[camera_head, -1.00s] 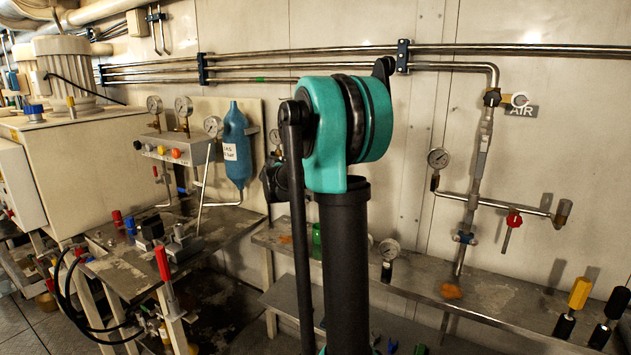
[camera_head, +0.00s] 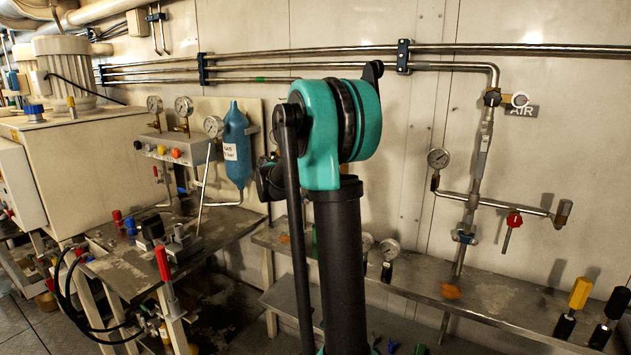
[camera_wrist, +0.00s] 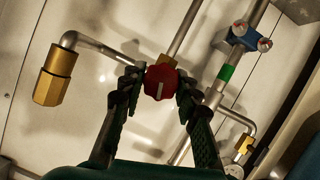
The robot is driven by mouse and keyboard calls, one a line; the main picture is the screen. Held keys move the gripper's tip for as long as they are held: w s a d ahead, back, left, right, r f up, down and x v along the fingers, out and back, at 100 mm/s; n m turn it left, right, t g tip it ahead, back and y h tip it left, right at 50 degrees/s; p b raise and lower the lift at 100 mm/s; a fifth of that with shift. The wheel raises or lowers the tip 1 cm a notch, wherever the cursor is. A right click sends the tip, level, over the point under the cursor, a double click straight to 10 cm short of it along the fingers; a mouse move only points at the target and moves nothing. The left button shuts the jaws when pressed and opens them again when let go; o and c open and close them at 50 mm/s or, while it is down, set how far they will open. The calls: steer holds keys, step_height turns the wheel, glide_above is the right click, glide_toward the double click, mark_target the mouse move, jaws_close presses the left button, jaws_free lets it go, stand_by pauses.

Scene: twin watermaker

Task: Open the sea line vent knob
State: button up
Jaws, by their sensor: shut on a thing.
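A round red knob (camera_wrist: 160,82) with a pale line on its face sits at the centre of the wrist view. My gripper (camera_wrist: 159,92) has one dark finger on each side of it and is shut on it. The pale line runs nearly up and down in the picture. No label shows beside the knob. In the head view my teal and black arm hides the gripper and this knob.
In the wrist view a brass fitting (camera_wrist: 54,76) hangs from a bent pipe at the left. A blue clamp (camera_wrist: 243,38) and a green-banded pipe (camera_wrist: 226,73) are at the right. The head view shows another red knob (camera_head: 514,218) under the AIR sign.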

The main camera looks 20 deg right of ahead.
steer(key=o, duration=1.1)
steer(key=shift+o, duration=0.2)
steer(key=shift+a, duration=0.15)
steer(key=v, duration=1.2)
